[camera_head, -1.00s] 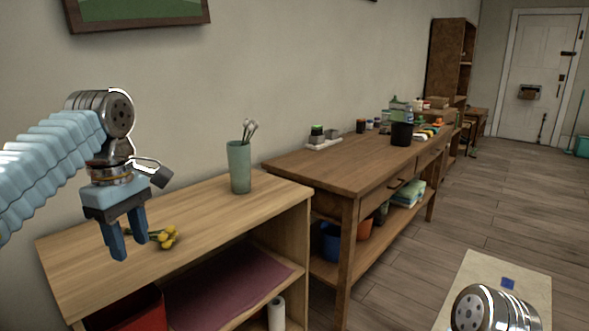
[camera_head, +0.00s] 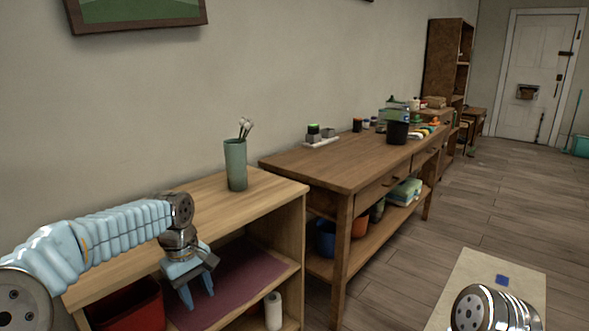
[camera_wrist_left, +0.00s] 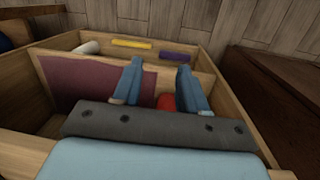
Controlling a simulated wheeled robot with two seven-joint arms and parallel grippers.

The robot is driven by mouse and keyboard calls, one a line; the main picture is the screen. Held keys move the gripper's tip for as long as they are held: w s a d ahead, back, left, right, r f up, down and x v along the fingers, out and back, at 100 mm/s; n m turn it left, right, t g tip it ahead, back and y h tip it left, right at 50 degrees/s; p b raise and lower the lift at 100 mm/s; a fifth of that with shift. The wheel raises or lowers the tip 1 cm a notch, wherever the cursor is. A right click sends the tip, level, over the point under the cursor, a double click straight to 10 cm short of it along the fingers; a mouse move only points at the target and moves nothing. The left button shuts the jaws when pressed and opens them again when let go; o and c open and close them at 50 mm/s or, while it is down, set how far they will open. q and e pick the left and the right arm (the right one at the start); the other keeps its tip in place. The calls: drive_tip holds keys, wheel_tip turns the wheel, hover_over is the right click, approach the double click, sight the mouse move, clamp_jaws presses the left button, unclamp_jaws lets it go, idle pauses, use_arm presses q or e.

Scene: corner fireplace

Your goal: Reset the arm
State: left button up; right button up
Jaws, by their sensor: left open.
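My left arm (camera_head: 125,222) comes in from the left, low in front of the wooden shelf unit (camera_head: 265,200). My left gripper (camera_head: 198,298) is open, its two blue fingers pointing down and overlapping the purple mat on the lower shelf in the head view. In the left wrist view the gripper (camera_wrist_left: 160,72) shows two spread fingers with nothing held between them. Part of a red bin (camera_wrist_left: 168,101) shows behind the fingers there. A silver joint of my right arm (camera_head: 488,310) shows at the bottom right; the right gripper is out of view.
A green vase (camera_head: 236,165) with white stems stands on the unit's top. Below are the purple mat (camera_head: 250,268), the red bin (camera_head: 130,308) and a white roll (camera_head: 273,311). A cluttered wooden workbench (camera_head: 340,165) stands to the right. The floor (camera_head: 480,205) beside it is largely clear.

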use_arm(q)
drive_tip(key=s+d+f+m+h, duration=0.1)
drive_tip(key=s+d+f+m, duration=0.15)
drive_tip(key=f, duration=0.85)
drive_tip(key=s+d+f+m+h, duration=0.1)
drive_tip(key=d+f, duration=0.3)
drive_tip(key=f, duration=0.6)
drive_tip(key=s+d+f+m, duration=0.2)
drive_tip(key=s+f, duration=0.6)
drive_tip(key=s, duration=0.1)
drive_tip(key=s+d+f+m+h, duration=0.1)
drive_tip(key=s+d+f+m, duration=0.1)
drive_tip(key=s+f, duration=0.6)
drive_tip(key=shift+s, duration=0.65)
drive_tip(key=shift+f, duration=0.1)
